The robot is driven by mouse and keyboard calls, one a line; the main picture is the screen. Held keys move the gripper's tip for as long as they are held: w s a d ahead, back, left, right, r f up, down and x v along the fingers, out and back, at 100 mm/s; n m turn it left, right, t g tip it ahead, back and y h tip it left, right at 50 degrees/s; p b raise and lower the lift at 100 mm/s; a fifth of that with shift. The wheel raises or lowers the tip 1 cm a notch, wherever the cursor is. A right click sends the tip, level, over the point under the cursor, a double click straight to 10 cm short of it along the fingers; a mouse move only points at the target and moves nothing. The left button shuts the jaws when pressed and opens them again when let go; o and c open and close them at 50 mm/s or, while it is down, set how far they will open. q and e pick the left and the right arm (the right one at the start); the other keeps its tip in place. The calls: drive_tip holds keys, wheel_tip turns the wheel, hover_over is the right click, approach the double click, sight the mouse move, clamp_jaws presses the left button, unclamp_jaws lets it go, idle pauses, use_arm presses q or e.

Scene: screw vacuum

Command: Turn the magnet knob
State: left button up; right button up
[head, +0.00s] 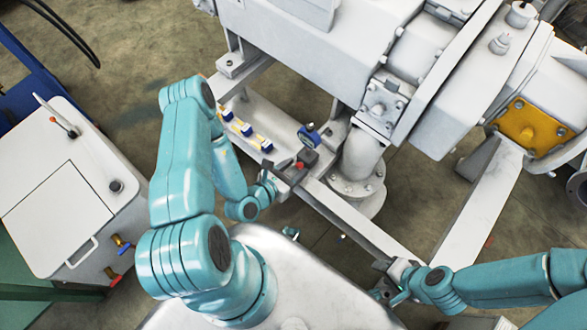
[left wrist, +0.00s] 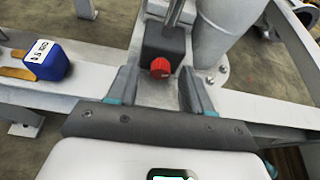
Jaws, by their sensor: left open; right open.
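A red knob (head: 299,165) sits on the front face of a dark magnet block (head: 308,157), which stands on the grey machine frame. My left gripper (head: 279,178) is just in front of the knob. In the left wrist view the red knob (left wrist: 160,66) and dark block (left wrist: 163,41) lie just beyond and between the two spread fingers of the left gripper (left wrist: 160,88). The fingers appear apart from the knob. My right gripper (head: 386,284) is open, low at the right near the frame rail, away from the knob.
A thick pipe (head: 360,155) rises right of the block. A white cabinet (head: 75,190) stands at left.

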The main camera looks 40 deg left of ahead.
use_arm(q)
drive_tip(key=shift+c, duration=0.3)
clamp_jaws()
drive_tip(key=p, duration=0.1)
drive_tip(key=m+y+p, duration=0.1)
drive_tip(key=p, duration=0.1)
drive_tip(key=shift+d+r+m, duration=0.2)
drive_tip(key=shift+r+m, duration=0.1)
drive_tip(key=shift+r, duration=0.05)
drive_tip(key=shift+f+m+p, duration=0.1)
drive_tip(key=shift+m+p, duration=0.2)
drive_tip(key=shift+p, duration=0.2)
drive_tip(key=shift+f+y, duration=0.25)
drive_tip(key=shift+y, duration=0.15)
drive_tip(key=shift+o, duration=0.3)
unclamp_jaws()
